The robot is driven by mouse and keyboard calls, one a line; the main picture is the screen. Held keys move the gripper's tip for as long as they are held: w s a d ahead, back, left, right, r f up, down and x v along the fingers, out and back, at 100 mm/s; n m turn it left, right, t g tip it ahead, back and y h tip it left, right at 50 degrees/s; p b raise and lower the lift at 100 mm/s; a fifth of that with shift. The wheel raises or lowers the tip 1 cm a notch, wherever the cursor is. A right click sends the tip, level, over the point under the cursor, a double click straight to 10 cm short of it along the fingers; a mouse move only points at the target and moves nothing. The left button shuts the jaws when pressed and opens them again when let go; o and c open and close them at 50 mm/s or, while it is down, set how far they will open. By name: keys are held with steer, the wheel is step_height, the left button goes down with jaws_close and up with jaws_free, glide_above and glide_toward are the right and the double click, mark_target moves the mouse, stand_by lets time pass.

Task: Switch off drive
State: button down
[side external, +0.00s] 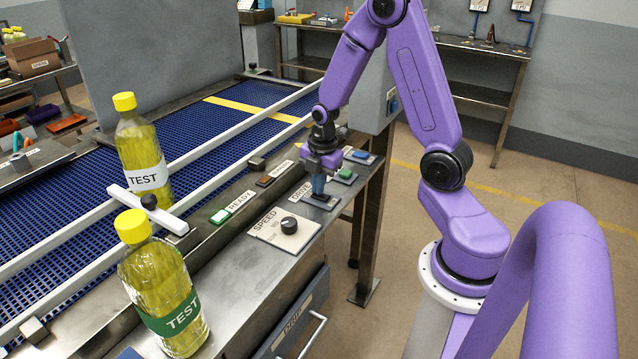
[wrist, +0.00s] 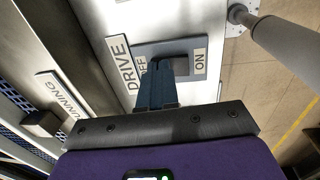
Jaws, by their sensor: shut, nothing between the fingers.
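The drive switch (wrist: 181,66) is a dark rocker on a blue-grey plate, with an OFF label at one end, partly hidden by my fingers, and an ON label (wrist: 200,62) at the other. A DRIVE label (wrist: 120,62) lies beside it. In the side view the switch plate (side external: 325,203) is on the steel console. My gripper (side external: 318,192) points down at it with blue fingers together and empty. In the wrist view the fingertips (wrist: 157,64) are over the OFF end of the rocker. I cannot tell whether they touch it, or which way the rocker is tilted.
The SPEED panel with a black knob (side external: 290,225) is close in front of the switch. A green button (side external: 346,173) and a blue button (side external: 361,154) sit behind it. Two TEST bottles (side external: 145,165) (side external: 165,295) stand at the left by the blue conveyor (side external: 60,215).

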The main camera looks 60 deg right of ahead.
steer(key=shift+s+f, duration=0.1)
steer(key=shift+s, duration=0.75)
steer(key=shift+r, duration=0.2)
step_height(320, 180, up, 14)
steer(key=s, duration=0.1)
steer(key=shift+s, duration=0.35)
steer(key=shift+f, duration=0.1)
stand_by(0.4)
